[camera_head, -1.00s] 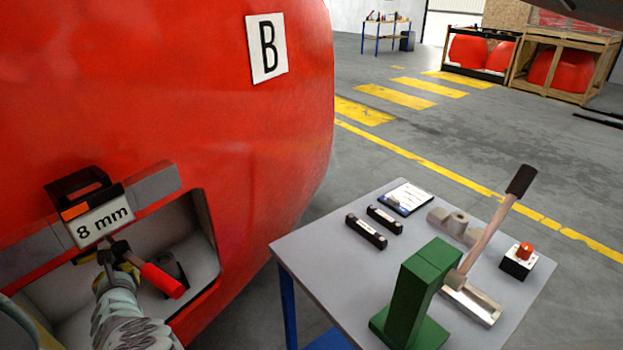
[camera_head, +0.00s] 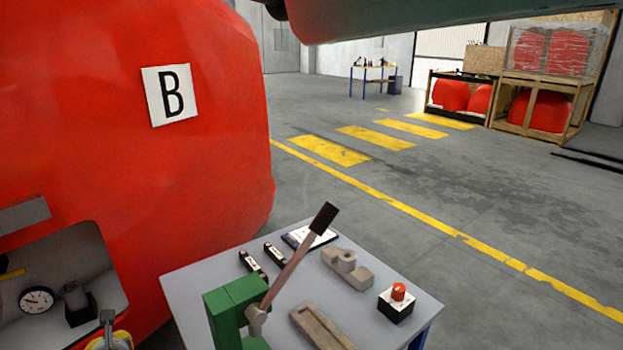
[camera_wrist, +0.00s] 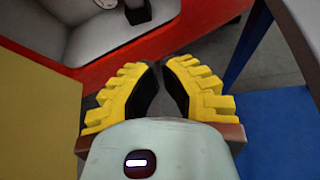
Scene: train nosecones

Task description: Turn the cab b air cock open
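The red nosecone (camera_head: 215,150) marked B fills the left of the head view. Its recess (camera_head: 75,255) shows a round gauge (camera_head: 37,299) and a dark fitting (camera_head: 77,303). The cab B air cock cannot be made out now; the red handle seen earlier in the recess is out of sight. My gripper (camera_head: 108,335) is at the bottom edge of the head view, in front of the recess. In the wrist view, its two yellow fingers (camera_wrist: 158,68) are close together with nothing seen between them. Whether the tips touch is unclear.
A grey table (camera_head: 192,288) stands right of the nosecone with a green lever press (camera_head: 232,308), a red-knobbed box (camera_head: 397,304) and small parts. Open floor (camera_head: 450,200) lies behind the table.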

